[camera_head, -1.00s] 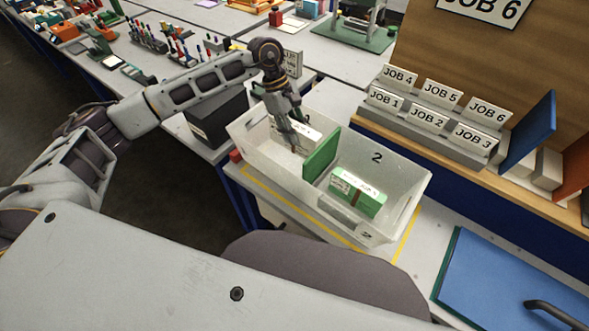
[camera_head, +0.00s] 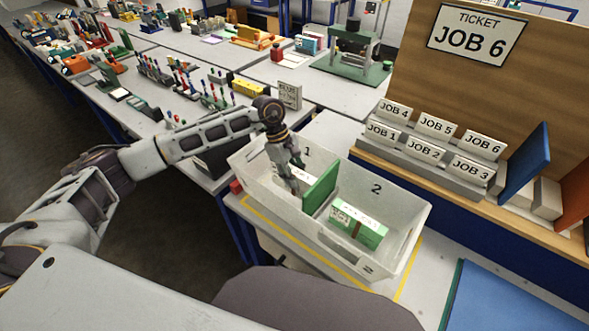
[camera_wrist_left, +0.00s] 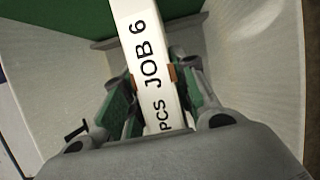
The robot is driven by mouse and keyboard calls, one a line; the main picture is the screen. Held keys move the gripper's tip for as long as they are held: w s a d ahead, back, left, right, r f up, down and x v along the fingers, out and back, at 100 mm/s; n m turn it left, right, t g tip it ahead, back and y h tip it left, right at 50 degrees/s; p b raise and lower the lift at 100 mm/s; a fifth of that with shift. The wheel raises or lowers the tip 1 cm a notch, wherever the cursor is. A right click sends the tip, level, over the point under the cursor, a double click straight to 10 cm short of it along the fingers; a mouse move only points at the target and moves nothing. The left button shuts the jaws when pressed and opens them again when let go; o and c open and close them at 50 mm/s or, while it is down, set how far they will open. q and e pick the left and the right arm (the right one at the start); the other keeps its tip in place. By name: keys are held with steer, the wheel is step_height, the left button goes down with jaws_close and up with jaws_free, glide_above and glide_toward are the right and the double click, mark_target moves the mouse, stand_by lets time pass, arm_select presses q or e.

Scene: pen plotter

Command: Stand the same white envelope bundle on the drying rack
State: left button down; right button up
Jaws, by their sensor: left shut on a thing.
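My left gripper (camera_head: 296,188) reaches down into compartment 1 of the translucent white bin, left of the green divider (camera_head: 320,187). In the left wrist view its fingers (camera_wrist_left: 150,82) are shut on the sides of a white envelope bundle (camera_wrist_left: 148,50) marked "PCS JOB 6". The bundle is mostly hidden by the gripper and divider in the head view. I cannot pick out the drying rack with certainty. My right gripper is not in view.
Compartment 2 of the bin (camera_head: 405,215) holds a green banded bundle (camera_head: 357,225). A stepped holder with JOB cards (camera_head: 425,150) stands behind right, below a JOB 6 ticket (camera_head: 476,40). A blue panel (camera_head: 527,160) is at right. Crowded benches lie back left.

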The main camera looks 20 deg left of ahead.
arm_select(q)
steer(key=shift+s+f, duration=0.2)
steer(key=shift+f, duration=1)
steer(key=shift+s+f, duration=0.15)
steer(key=shift+f, duration=1)
steer(key=c, duration=1.5)
jaws_free()
steer(key=shift+f, duration=0.1)
steer(key=o, duration=0.4)
steer(key=shift+w, duration=0.35)
steer(key=shift+r, duration=0.25)
steer(key=shift+f, duration=0.1)
